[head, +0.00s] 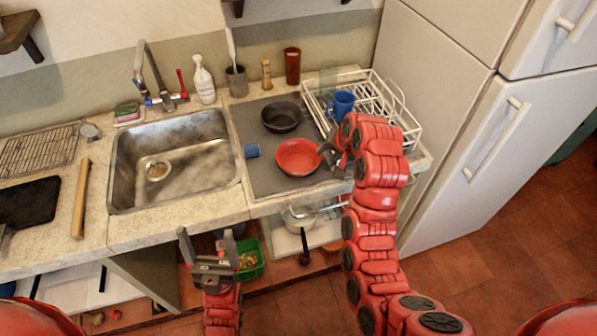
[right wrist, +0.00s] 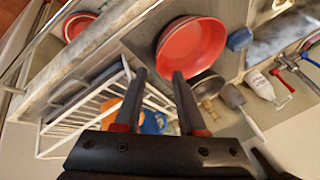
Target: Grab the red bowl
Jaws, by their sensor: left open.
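The red bowl (head: 297,156) sits upright on the dark grey mat of the counter. It also shows in the right wrist view (right wrist: 190,45), just beyond the fingertips. My right gripper (head: 330,154) is at the bowl's right rim, with its fingers apart and nothing seen between them. In the right wrist view its two fingers (right wrist: 159,74) point toward the bowl's near rim; whether they touch it I cannot tell. My left gripper (head: 207,238) is open and empty, low in front of the counter edge.
A black bowl (head: 281,117) stands behind the red bowl, and a small blue cup (head: 251,150) lies to its left. A white dish rack (head: 408,119) with a blue mug (head: 342,104) is at the right, beside the fridge (head: 450,110). The sink (head: 190,177) is left.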

